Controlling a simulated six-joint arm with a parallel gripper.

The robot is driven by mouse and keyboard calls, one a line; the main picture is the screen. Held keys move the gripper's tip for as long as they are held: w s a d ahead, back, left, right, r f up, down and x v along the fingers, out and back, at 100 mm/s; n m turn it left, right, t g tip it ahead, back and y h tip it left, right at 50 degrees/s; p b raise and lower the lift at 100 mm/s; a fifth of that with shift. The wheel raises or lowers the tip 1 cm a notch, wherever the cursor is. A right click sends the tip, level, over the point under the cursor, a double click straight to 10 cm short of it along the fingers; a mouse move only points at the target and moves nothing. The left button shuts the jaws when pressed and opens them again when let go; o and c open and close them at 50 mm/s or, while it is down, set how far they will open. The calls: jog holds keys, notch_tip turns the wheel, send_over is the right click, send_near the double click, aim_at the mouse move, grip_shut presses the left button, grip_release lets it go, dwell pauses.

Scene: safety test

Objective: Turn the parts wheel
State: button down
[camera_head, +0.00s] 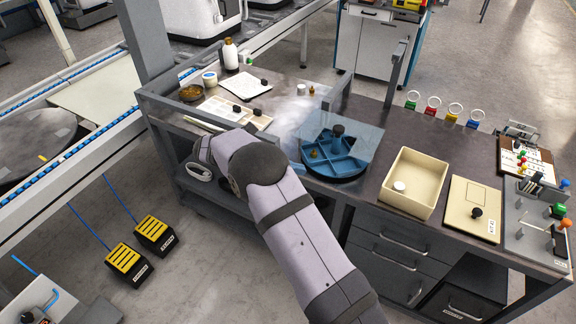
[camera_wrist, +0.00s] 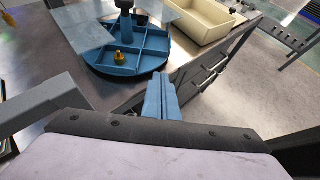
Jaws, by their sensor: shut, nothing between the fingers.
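The parts wheel (camera_head: 347,166) is a round blue tray split into compartments, with a dark rim and a black upright knob (camera_head: 338,131) at its middle. A clear panel (camera_head: 366,137) covers its back part. A small brass-coloured piece (camera_head: 314,154) sits in a front compartment. In the wrist view the wheel (camera_wrist: 152,62) is at the top, with the knob (camera_wrist: 124,20) and the brass piece (camera_wrist: 120,58). My gripper (camera_wrist: 160,78) is shut and empty, its blue fingers in front of the wheel's near edge and apparently apart from it. My arm hides the gripper in the head view.
A cream bin (camera_head: 412,183) holding a white round piece stands right of the wheel. A cream box with a black knob (camera_head: 477,212) is farther right.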

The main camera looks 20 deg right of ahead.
send_near(335, 171)
jog(key=d+f, duration=0.2)
jog(key=d+f+p, duration=0.1)
jog(key=shift+w+d+f, duration=0.3)
jog(key=shift+d, duration=0.75)
jog(key=shift+s+d+n+t+p, duration=0.3)
jog(key=shift+d+n+t, duration=0.1)
jog(key=shift+n+t, duration=0.1)
jog(key=shift+s+d, duration=0.15)
jog(key=shift+d, duration=0.1)
jog(key=shift+s+d+n+t, duration=0.5)
jog(key=shift+d+n+t, duration=0.3)
jog(key=shift+n+t, duration=0.25)
jog(key=shift+s+d+f, duration=0.1)
jog(key=shift+s+d, duration=0.15)
jog(key=shift+d, duration=0.55)
jog(key=shift+s+d, duration=0.2)
jog(key=shift+d, duration=0.6)
jog(key=shift+d+b, duration=0.4)
jog(key=shift+d, duration=0.8)
